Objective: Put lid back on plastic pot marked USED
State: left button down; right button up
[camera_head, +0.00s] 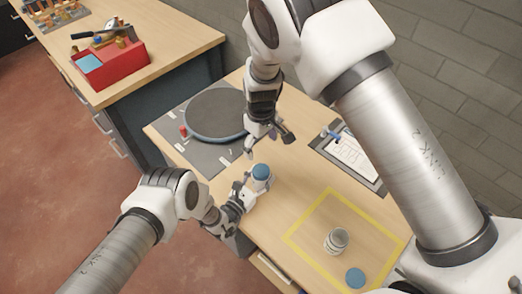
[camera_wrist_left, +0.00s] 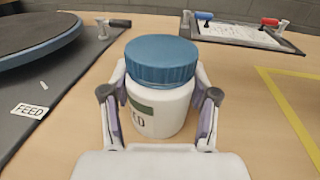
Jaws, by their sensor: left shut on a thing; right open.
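A white plastic pot (camera_wrist_left: 160,112) with a blue lid (camera_wrist_left: 162,60) on top stands upright between the fingers of my left gripper (camera_wrist_left: 158,108), which is shut on it. Its label shows only letters like "ED"; the rest is hidden. In the head view this pot's lid (camera_head: 261,170) is at the table's left front. My right gripper (camera_head: 268,138) is open and empty, pointing down just behind this pot. A second white pot (camera_head: 336,241), lidless, stands in the yellow square. A loose blue lid (camera_head: 355,278) lies near that square's front edge. The second pot's label is unreadable.
A grey mat with a round turntable (camera_head: 215,114) lies at the back left; a "FEED" label (camera_wrist_left: 30,111) is on the mat. A clipboard with paper (camera_head: 352,158) lies at right. A yellow-taped square (camera_head: 312,215) marks the front. A red toolbox (camera_head: 112,68) sits on another bench.

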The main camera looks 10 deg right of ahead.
pick_arm(q)
jog(key=shift+c, duration=1.1)
grip_release()
jog(key=shift+a, duration=0.1)
jog(key=v, duration=1.1)
jog(key=shift+s+a, duration=0.3)
